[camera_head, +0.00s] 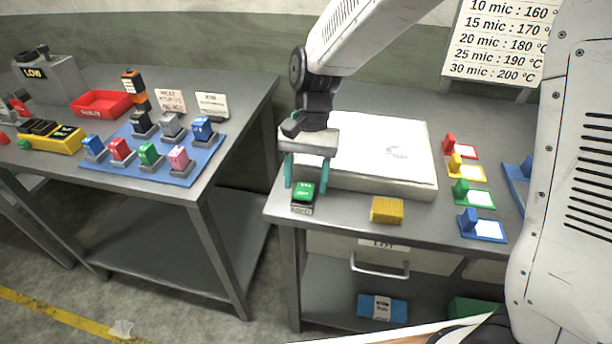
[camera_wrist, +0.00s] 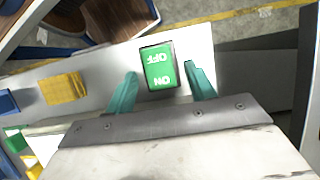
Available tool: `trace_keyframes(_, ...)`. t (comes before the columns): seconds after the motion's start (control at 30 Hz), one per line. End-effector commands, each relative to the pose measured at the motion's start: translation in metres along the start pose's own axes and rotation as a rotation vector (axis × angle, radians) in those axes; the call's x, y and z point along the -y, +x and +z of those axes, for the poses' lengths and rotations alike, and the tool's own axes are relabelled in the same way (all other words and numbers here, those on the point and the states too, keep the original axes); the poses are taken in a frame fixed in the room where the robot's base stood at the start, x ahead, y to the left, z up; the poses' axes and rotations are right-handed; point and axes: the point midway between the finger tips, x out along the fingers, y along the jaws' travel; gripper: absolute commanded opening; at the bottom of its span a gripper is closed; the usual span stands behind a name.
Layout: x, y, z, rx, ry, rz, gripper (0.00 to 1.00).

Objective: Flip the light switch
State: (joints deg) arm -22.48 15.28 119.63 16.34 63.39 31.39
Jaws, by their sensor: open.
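The light switch (camera_head: 303,192) is a green rocker in a dark frame at the front left corner of the right table. In the wrist view the switch (camera_wrist: 160,66) shows the words ON and OFF, upside down. My gripper (camera_head: 305,185) is over the switch with its teal fingers pointing down. In the wrist view my gripper (camera_wrist: 158,84) is open, with one finger on each side of the switch and a gap to each side. I cannot tell how high the fingertips are above the table.
A yellow sponge-like block (camera_head: 387,210) lies right of the switch. A white box with a light top (camera_head: 375,180) stands behind it. Coloured stands (camera_head: 472,195) line the right side. The left table (camera_head: 225,165) holds colored blocks on a blue mat, across a gap.

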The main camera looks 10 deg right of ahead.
Motion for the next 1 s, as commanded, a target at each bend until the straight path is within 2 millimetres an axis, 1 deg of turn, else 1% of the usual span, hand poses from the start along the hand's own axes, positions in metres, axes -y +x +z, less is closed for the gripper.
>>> trace_keyframes(0.03, 0.000, 0.000, 0.000, 0.000, 0.000, 0.000, 0.55)
trace_keyframes(0.07, 0.000, 0.000, 0.000, 0.000, 0.000, 0.000, 0.46)
trace_keyframes(0.1, 0.000, 0.000, 0.000, 0.000, 0.000, 0.000, 0.35)
trace_keyframes(0.2, 0.000, 0.000, 0.000, 0.000, 0.000, 0.000, 0.10)
trace_keyframes(0.33, 0.000, 0.000, 0.000, -0.005, -0.001, 0.000, 0.10)
trace_keyframes(0.4, 0.000, 0.000, 0.002, -0.034, -0.001, 0.001, 0.10)
trace_keyframes(0.47, 0.000, -0.001, 0.004, -0.082, -0.004, 0.001, 0.10)
trace_keyframes(0.6, 0.000, 0.000, 0.009, -0.231, -0.006, 0.001, 0.10)
trace_keyframes(0.73, 0.000, 0.001, 0.011, -0.332, -0.003, 0.001, 0.10)
trace_keyframes(0.83, 0.000, 0.001, 0.011, -0.362, -0.001, 0.000, 0.10)
trace_keyframes(1.0, 0.000, 0.001, 0.011, -0.365, 0.000, -0.001, 0.10)
